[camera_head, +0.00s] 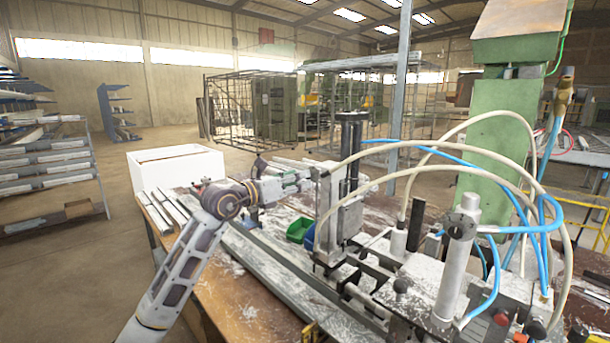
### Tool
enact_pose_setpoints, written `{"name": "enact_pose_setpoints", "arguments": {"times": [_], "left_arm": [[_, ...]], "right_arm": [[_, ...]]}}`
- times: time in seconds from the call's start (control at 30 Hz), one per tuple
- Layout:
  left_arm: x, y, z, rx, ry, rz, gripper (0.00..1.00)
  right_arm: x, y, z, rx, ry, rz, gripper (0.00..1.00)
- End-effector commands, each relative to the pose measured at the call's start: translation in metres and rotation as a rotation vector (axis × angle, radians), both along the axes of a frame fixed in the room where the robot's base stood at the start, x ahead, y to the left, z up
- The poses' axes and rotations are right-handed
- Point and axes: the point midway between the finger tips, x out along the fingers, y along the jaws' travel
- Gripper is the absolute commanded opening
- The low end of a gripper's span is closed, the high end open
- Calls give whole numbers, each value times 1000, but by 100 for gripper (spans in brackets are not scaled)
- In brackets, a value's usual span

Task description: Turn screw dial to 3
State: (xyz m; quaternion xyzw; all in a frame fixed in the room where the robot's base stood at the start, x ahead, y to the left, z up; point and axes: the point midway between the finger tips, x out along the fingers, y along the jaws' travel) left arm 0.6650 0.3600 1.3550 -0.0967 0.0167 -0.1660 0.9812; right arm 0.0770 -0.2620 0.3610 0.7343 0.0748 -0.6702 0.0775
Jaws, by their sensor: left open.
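My left arm comes in from the lower left, and my left gripper (297,181) is open beside the upright clamp unit (327,215) on the bench. Its fingers point right, toward the upper part of that unit. I cannot tell whether they touch it. The screw dial cannot be made out at this size, and neither can any number on it. The clamp unit has a grey upright plate and a dark vertical cylinder (350,150) behind it. My right gripper is not in view.
Pale hoses (440,146) and blue hoses (541,245) arch over the bench's right side. A metal post (456,258) stands there. A white box (178,168) stands behind my arm.

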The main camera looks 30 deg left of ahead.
Motion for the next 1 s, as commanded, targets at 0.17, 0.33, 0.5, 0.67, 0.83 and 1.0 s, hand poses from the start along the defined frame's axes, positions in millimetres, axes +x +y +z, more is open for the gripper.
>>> {"name": "enact_pose_setpoints", "arguments": {"times": [0.17, 0.33, 0.5, 0.67, 0.83, 1.0], "left_arm": [[18, -6, 2, -3, -1, 0, 43], [30, -10, 2, 0, -1, 0, 43], [34, -13, 0, 0, 0, -1, 43], [35, -13, 0, 0, 0, 0, 43], [35, -12, 0, 0, 0, 0, 36], [35, -12, 0, 0, 0, 0, 14]], "right_arm": [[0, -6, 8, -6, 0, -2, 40], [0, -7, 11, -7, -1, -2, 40], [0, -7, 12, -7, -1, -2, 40], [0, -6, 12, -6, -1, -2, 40], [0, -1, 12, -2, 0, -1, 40], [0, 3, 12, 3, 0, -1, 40]]}}
